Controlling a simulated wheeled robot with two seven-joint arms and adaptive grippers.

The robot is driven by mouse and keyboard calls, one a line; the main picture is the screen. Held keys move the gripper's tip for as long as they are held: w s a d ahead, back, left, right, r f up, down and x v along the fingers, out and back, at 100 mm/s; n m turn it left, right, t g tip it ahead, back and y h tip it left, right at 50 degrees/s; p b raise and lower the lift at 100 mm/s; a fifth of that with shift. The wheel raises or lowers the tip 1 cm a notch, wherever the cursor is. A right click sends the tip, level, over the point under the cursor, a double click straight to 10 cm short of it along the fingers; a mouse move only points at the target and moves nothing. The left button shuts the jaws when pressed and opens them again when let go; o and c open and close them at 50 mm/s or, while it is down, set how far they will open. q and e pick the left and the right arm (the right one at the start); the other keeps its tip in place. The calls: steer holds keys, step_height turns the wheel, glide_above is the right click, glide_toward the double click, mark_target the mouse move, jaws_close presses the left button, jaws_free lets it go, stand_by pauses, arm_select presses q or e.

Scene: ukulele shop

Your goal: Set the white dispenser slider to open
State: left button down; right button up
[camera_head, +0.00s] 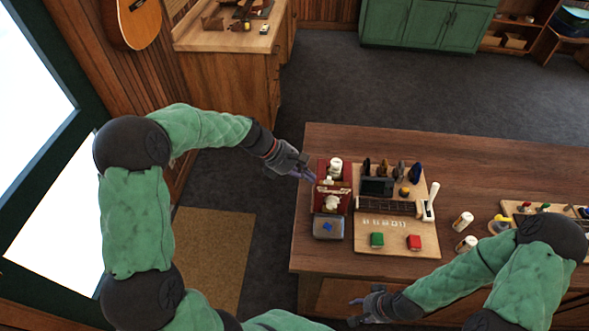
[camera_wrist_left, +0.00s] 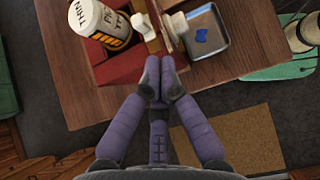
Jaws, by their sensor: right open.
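The red dispenser stand (camera_head: 322,198) is at the table's left end, with a white bottle and small white parts on it. In the left wrist view, the white labelled bottle (camera_wrist_left: 95,17) stands on the red dispenser (camera_wrist_left: 118,68). A small white slider-like piece (camera_wrist_left: 144,26) is beside it; its setting cannot be made out. My left gripper (camera_head: 312,178) is at the dispenser's left side. In the left wrist view its fingertips (camera_wrist_left: 160,78) are together, with nothing visible between them, beside the red edge. My right gripper (camera_head: 358,309) is open and empty below the table's front edge.
A metal tray (camera_head: 328,236) with a blue piece (camera_head: 327,227) is in front of the dispenser. A wooden board (camera_head: 390,246) with a green and a red block lies to its right. Two white bottles (camera_head: 462,222) stand farther right.

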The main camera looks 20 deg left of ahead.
mark_target(329, 179)
arm_select(q)
steer(key=shift+w+d, duration=0.15)
steer(key=shift+d, duration=0.45)
steer(key=shift+w+d, duration=0.15)
steer(key=shift+d, duration=0.4)
steer(key=shift+d, duration=0.1)
steer(key=d, duration=0.1)
steer(key=w+d+p, duration=0.1)
steer(key=d, duration=0.1)
steer(key=shift+d+r, duration=0.1)
steer(key=shift+d, duration=0.1)
steer(key=shift+w+d, duration=0.1)
steer(key=shift+d, duration=0.25)
steer(key=shift+a, duration=0.25)
